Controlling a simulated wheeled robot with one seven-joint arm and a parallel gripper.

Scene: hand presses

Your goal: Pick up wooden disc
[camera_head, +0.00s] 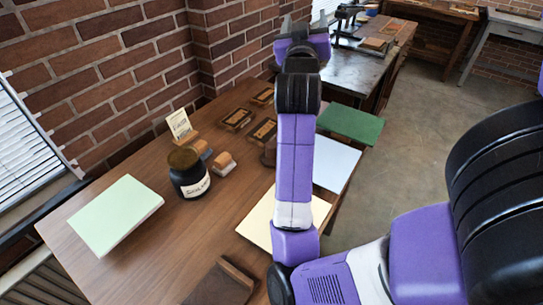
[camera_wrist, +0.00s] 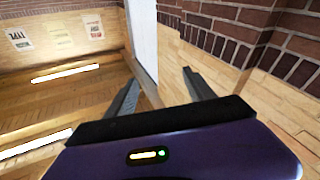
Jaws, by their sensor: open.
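No separate wooden disc stands out for certain. The nearest match is the round brown lid (camera_head: 183,158) on a dark jar (camera_head: 191,181) with a white label, standing upright on the wooden table (camera_head: 150,255) left of my arm. My gripper (camera_head: 300,22) is raised at the top middle of the head view, far from the jar and apart from the table. In the wrist view my gripper (camera_wrist: 160,82) shows two spread fingers with nothing between them. My arm hides part of the table.
Left of the jar lies a pale green pad (camera_head: 115,213). Stamps (camera_head: 223,163), a small card (camera_head: 179,125) and dark trays (camera_head: 237,119) stand behind it. Cream (camera_head: 262,222), light blue (camera_head: 333,163) and green (camera_head: 350,124) sheets lie along the right edge. Brick wall (camera_head: 100,75) bounds the back.

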